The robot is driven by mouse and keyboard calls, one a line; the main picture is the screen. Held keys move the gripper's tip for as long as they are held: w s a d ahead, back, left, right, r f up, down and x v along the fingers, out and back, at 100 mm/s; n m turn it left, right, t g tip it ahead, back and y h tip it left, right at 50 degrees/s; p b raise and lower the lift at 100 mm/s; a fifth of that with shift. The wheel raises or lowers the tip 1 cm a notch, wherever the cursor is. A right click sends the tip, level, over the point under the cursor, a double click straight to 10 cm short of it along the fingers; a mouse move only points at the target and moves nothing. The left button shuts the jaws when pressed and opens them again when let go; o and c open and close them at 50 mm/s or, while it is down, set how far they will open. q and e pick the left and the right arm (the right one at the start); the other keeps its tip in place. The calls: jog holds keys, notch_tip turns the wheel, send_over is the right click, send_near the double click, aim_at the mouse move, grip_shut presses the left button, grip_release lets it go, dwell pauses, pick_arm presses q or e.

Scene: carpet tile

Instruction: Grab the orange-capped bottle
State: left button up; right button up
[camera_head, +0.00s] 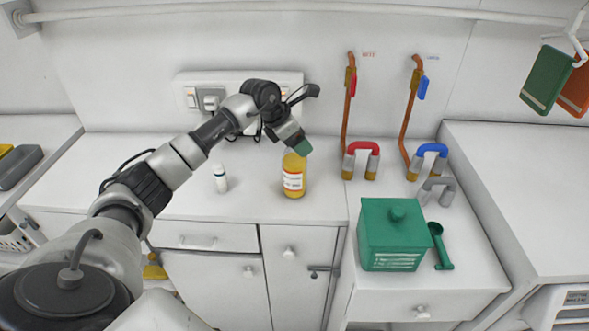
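A bottle with yellow-orange contents and a white-and-red label (293,182) stands upright on the white counter, near the middle of the view. Its cap is hidden behind my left gripper, so I cannot see the cap's colour. My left gripper (298,146) reaches in from the left and is right at the bottle's top. A greenish fingertip shows beside the bottle's neck. I cannot tell whether the fingers are closed on it. My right gripper is not in view.
A small white bottle (220,178) stands to the left. A green box (393,236) and green scoop (439,246) are at the right. Red (361,159), blue (428,161) and grey (438,190) handled items stand behind them. A power strip (240,92) is on the wall behind.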

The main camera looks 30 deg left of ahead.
pick_arm(q)
jog(key=shift+r, duration=0.1)
grip_shut()
jog(key=shift+w, duration=0.1)
jog(key=shift+r, duration=0.1)
